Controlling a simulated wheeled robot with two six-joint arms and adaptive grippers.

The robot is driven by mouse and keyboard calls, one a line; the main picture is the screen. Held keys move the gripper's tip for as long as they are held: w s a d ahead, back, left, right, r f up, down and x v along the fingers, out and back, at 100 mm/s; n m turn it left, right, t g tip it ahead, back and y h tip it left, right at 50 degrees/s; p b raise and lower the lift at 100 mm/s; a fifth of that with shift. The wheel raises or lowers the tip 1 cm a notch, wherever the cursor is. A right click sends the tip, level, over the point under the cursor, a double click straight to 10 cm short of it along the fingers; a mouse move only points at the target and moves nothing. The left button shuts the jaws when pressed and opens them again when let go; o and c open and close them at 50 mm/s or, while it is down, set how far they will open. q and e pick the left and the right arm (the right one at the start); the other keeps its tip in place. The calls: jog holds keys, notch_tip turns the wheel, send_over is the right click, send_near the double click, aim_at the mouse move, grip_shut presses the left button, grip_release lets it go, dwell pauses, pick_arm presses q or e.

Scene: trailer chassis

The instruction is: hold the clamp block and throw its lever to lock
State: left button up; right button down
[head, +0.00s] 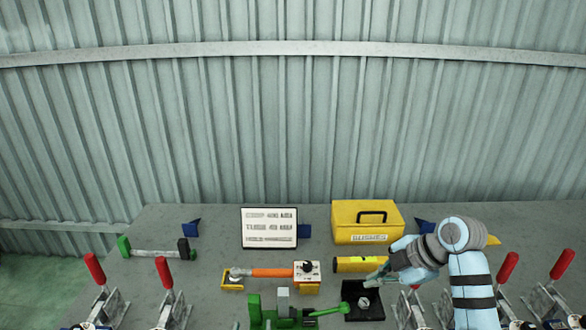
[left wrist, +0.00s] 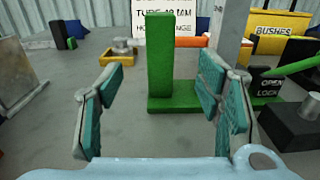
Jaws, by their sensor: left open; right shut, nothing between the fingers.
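The green clamp block (head: 255,310) stands at the bottom centre of the head view. In the left wrist view its green upright (left wrist: 160,60) rises from a green base, with a grey post (left wrist: 226,45) to its right. Its green lever (head: 328,311) points right, ending in a round knob. My right gripper (head: 374,279) is shut and empty, above the black plate, near the lever's knob.
A black plate (head: 376,314) with a round grey stud lies right of the lever. Behind stand an orange tube (head: 272,272), a yellow tube (head: 352,264), a yellow BUSHES box (head: 366,234) and a sign (head: 269,242). Red-handled toggle clamps (head: 165,273) flank both sides.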

pick_arm(q)
jog(key=s, duration=0.2)
jog(key=shift+s+r+p, duration=0.1)
jog(key=shift+s+p, duration=0.2)
jog(key=shift+p, duration=0.1)
jog(key=o, duration=0.6)
jog(key=shift+w, duration=0.1)
jog(key=shift+c, duration=0.2)
